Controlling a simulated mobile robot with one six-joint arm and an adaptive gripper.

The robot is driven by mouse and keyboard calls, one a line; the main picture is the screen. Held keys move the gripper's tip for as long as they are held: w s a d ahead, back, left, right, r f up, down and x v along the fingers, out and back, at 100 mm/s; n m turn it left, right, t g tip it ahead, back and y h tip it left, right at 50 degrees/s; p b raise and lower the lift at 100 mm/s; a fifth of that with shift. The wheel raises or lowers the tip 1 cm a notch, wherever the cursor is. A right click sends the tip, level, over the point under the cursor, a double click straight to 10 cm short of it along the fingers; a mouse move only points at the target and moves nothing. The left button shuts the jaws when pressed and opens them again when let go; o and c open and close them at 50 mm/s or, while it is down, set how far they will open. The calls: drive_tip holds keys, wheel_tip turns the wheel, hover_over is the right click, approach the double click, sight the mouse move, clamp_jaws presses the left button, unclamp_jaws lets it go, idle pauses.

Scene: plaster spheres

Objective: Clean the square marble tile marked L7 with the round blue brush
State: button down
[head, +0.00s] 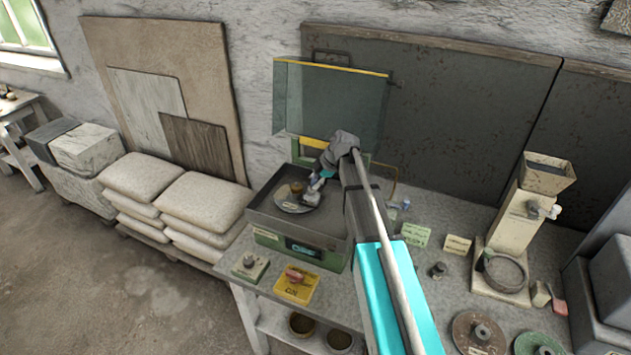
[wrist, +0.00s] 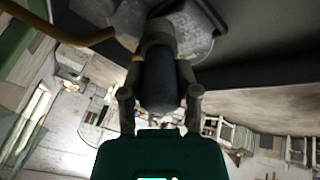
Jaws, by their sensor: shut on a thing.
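My gripper (head: 312,187) reaches into the tray of a green-based machine (head: 262,218) on the bench. In the wrist view my gripper (wrist: 160,98) is shut on a dark, bluish-grey round-bodied thing (wrist: 160,80) with a paler grey-brown end. I cannot tell surely whether this is the round blue brush. Ahead of it in the wrist view is a mottled grey disc (wrist: 195,45); the disc also shows in the head view (head: 291,204), with a small brown cylinder (head: 296,187) over it. Contact between the held thing and the disc is unclear. I cannot make out a tile marked L7.
A clear raised guard (head: 330,98) stands behind the tray. A hopper machine (head: 525,225) and round discs (head: 478,332) stand right. Sacks (head: 205,199) are stacked left.

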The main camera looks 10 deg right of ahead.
drive_tip(key=shift+s, duration=0.1)
drive_tip(key=shift+s+a+r, duration=0.1)
drive_tip(key=shift+s+a, duration=0.25)
drive_tip(key=shift+s, duration=0.05)
drive_tip(key=shift+s+a, duration=0.1)
idle(0.3)
drive_tip(key=shift+s+a, duration=0.25)
drive_tip(key=shift+s, duration=0.15)
idle(0.4)
drive_tip(key=shift+w, duration=0.1)
drive_tip(key=shift+w+d, duration=0.35)
drive_tip(key=shift+w, duration=0.05)
idle(0.3)
